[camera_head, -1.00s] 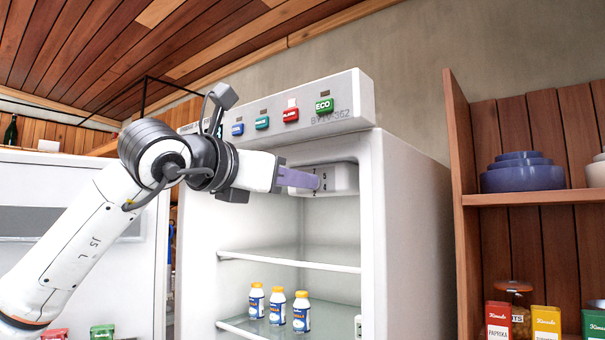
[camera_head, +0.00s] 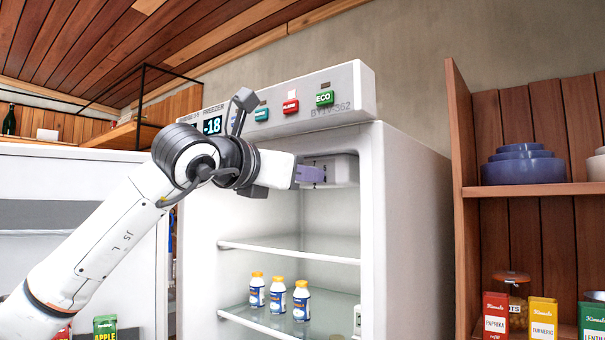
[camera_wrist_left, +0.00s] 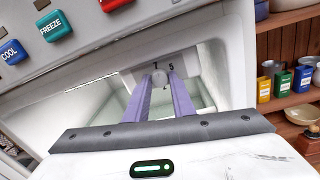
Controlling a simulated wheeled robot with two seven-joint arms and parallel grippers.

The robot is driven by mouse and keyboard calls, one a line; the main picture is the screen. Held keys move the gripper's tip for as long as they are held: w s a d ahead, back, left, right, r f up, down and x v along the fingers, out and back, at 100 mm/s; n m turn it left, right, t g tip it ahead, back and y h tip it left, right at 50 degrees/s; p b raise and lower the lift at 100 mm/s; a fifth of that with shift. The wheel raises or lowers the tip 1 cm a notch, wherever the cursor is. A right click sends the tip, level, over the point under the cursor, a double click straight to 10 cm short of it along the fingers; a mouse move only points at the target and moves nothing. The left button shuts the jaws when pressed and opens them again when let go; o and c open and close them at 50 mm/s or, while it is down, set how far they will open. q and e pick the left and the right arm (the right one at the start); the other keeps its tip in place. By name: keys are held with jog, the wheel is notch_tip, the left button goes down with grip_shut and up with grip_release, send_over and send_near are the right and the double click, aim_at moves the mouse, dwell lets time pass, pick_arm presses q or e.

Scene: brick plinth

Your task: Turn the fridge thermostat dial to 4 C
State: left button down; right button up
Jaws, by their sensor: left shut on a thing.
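The fridge (camera_head: 410,220) stands open, with a white thermostat box (camera_head: 345,168) at the top of its inside. The round pale dial (camera_wrist_left: 158,78) on that box shows in the left wrist view, with small dark marks around it. My left gripper (camera_head: 320,174) reaches in under the control panel. Its two purple fingers (camera_wrist_left: 163,76) are shut on the dial, one on each side. In the head view the dial is hidden by the fingers, and the marks are too small to read. My right gripper is in neither view.
The control panel (camera_head: 350,98) with coloured buttons juts out just above my left gripper; a display reads -18. A glass shelf (camera_head: 290,248) lies below, with white bottles (camera_head: 279,295) lower down. A wooden shelf unit (camera_head: 540,195) stands at the right.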

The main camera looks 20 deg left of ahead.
pick_arm(q)
jog(key=shift+a+f+m+h+p, duration=0.1)
jog(key=shift+m+h+p, duration=0.35)
jog(key=shift+m, duration=3.7)
jog(key=shift+r+m+h+p, duration=0.15)
jog(key=shift+m+p, duration=0.35)
jog(key=shift+m, duration=3.7)
jog(key=shift+a+f+m+h+p, duration=0.15)
jog(key=shift+m+h+p, duration=0.3)
jog(key=shift+m, duration=3.7)
jog(key=shift+d, duration=0.1)
jog(key=c, duration=1.5)
grip_release()
